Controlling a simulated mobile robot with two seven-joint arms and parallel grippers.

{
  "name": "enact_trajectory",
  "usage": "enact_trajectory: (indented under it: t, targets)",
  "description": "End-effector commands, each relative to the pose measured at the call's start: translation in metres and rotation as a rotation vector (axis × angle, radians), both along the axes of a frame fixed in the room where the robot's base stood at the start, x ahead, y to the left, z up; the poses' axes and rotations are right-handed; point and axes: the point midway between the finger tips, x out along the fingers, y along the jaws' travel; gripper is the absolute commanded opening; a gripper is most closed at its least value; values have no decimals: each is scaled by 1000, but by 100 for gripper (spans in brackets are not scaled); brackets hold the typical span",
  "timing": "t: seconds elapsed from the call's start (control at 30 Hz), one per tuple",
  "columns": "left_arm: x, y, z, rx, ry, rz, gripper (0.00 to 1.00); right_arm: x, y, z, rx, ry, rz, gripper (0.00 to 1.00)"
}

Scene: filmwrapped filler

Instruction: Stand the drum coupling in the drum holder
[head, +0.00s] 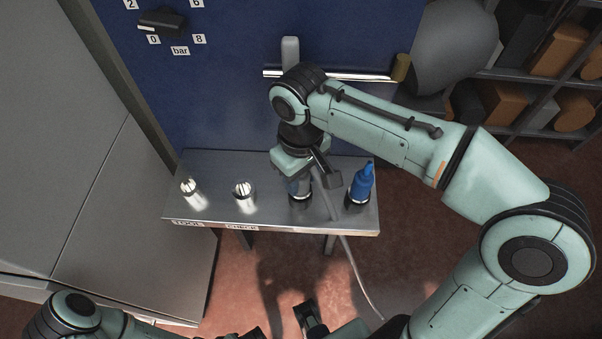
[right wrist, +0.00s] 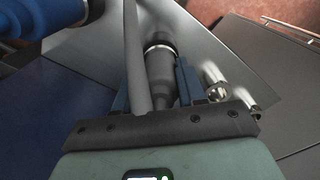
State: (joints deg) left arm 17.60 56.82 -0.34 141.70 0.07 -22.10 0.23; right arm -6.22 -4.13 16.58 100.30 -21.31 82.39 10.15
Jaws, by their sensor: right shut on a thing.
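My right gripper (head: 301,182) is above the metal shelf, its fingers on both sides of a grey coupling (right wrist: 160,78). A grey hose (right wrist: 135,55) runs alongside the coupling in the right wrist view. The coupling points down at a dark holder with a bright rim (right wrist: 158,46); this holder (head: 301,201) is partly hidden under the gripper in the head view. I cannot tell how deep the coupling sits in it. Two silver holders, left (head: 193,194) and middle (head: 244,198), stand on the shelf. Which holder is the drum holder is unclear. My left gripper seems partly visible at the bottom edge (head: 309,316).
A blue coupling (head: 362,184) stands upright in a dark holder at the shelf's right end. The shelf (head: 218,206) has small labels on its front edge. A blue panel (head: 230,90) with a horizontal bar rises behind. The hose hangs past the shelf front.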

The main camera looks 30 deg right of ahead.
Motion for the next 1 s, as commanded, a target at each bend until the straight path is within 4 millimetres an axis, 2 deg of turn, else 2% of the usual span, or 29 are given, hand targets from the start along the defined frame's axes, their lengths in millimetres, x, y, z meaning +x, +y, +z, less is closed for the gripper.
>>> enact_trajectory:
  t: [0.73, 0.77, 0.83, 0.87, 1.0]
  targets:
    - [0, 0, -2, 0, 1, 0, 53, 0, 0, -6, 0, 1, 0, 4]
    - [0, 0, -2, 0, 1, 0, 53, 0, 0, -6, 0, 2, 0, 43]
    - [0, 0, -2, 0, 1, 0, 53, 0, 0, -6, 0, 2, 0, 66]
    - [0, 0, -2, 0, 1, 0, 53, 0, 0, -6, 0, 2, 0, 69]
    - [0, 0, -2, 0, 1, 0, 53, 0, 0, -6, 0, 1, 0, 69]
